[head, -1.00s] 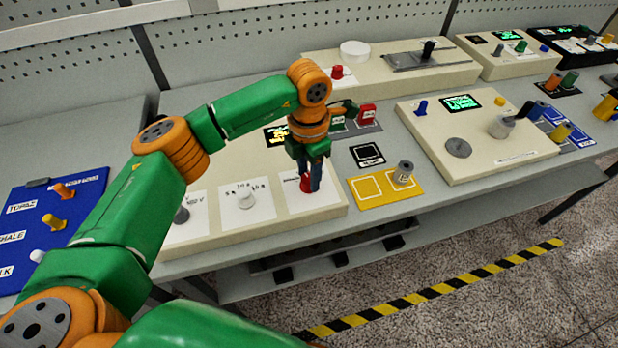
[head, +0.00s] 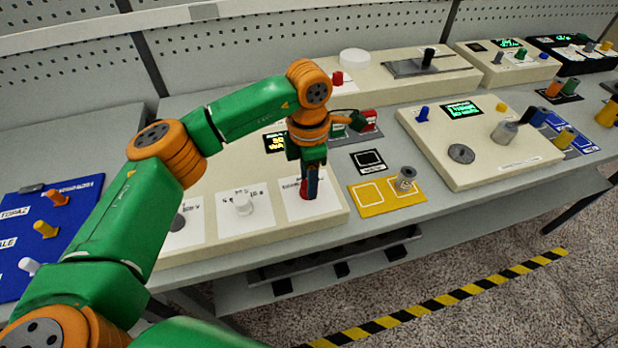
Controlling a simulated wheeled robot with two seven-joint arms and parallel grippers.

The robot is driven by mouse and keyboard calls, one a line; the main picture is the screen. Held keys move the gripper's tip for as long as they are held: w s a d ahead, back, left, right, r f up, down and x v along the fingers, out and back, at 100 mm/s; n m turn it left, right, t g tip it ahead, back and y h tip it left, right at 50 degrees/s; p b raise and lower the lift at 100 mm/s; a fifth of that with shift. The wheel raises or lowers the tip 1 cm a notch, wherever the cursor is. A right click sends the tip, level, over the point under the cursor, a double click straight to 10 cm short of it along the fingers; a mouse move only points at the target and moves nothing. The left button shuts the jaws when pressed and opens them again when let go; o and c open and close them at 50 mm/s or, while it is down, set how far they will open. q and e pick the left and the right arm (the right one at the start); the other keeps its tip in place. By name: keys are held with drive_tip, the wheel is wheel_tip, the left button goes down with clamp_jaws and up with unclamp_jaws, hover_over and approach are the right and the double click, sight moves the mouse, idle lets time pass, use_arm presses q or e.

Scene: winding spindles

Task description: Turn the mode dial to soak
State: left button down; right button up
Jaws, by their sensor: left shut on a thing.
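My left gripper (head: 312,180) points down at the front right of the near cream panel (head: 290,228). It is shut on a red dial (head: 304,189), which stands on a white printed label plate (head: 322,203). The fingers cover most of the dial and its marks, so I cannot read its setting. A white knob (head: 243,204) and a dark grey knob (head: 178,221) sit on their own label plates to the left. A small display with yellow text (head: 275,142) is partly hidden behind my arm. My right gripper is out of view.
A yellow tray (head: 365,196) with a grey spindle (head: 405,179) lies right of the panel. A second cream panel (head: 470,175) with a green display stands further right. A blue board (head: 60,262) with pegs is at the left.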

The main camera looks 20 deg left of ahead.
use_arm(q)
drive_tip(key=shift+c, duration=2.2)
unclamp_jaws()
drive_tip(key=shift+r, duration=0.1)
wheel_tip(320, 180, up, 6)
drive_tip(key=shift+r+b, duration=0.1)
drive_tip(key=shift+b, duration=0.7)
drive_tip(key=shift+r, duration=0.4)
drive_tip(key=shift+f, duration=0.1)
